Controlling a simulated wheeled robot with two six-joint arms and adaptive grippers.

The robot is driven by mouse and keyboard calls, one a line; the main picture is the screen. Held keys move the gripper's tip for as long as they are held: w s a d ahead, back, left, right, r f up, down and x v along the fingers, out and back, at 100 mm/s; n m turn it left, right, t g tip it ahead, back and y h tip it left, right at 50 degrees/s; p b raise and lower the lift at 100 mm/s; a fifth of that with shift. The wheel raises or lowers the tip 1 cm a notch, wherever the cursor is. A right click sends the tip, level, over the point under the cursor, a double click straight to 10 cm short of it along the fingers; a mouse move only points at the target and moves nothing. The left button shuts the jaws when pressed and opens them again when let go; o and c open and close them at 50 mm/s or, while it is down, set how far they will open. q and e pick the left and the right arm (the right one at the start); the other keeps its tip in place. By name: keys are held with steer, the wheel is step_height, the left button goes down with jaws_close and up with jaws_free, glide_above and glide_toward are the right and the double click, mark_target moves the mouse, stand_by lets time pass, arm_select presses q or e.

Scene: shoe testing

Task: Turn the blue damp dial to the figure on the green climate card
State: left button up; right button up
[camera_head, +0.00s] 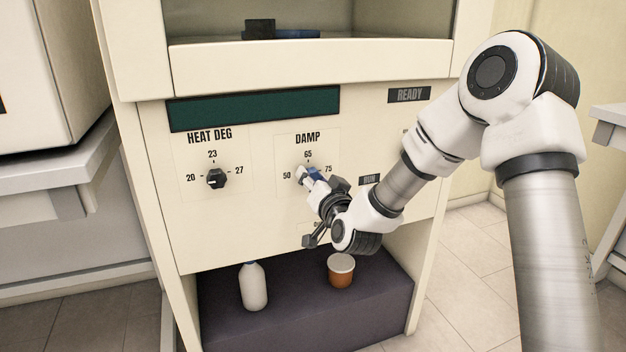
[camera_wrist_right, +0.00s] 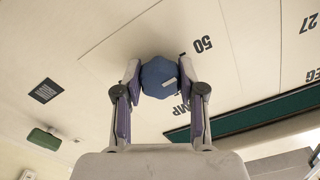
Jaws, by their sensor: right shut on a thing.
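The blue damp dial (camera_head: 316,173) is on the cream cabinet front under the label DAMP, with the figures 50, 65 and 75 around it. My right gripper (camera_head: 319,178) is shut on the dial. In the right wrist view the blue dial (camera_wrist_right: 157,76) sits between the two fingers, with a short white mark on the right of its face, towards the finger on the side of the DAMP label. The finger partly covers that label, and the figure 65 is hidden there. No readable green climate card shows. My left gripper is not in view.
A black heat dial (camera_head: 216,178) is to the left, marked 20, 23 and 27. A blank dark green panel (camera_head: 255,108) is above both dials. A white bottle (camera_head: 253,287) and an orange-brown jar (camera_head: 341,272) stand on the dark shelf below my gripper.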

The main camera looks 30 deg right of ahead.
steer(key=m, duration=0.4)
steer(key=shift+m+b, duration=0.3)
steer(key=shift+b, duration=0.05)
steer(key=m+b, duration=0.1)
steer(key=m, duration=0.4)
stand_by(0.3)
steer(key=o, duration=1.1)
steer(key=shift+o, duration=0.2)
steer(key=v, duration=0.7)
steer(key=shift+s, duration=0.2)
steer(key=shift+a, duration=0.1)
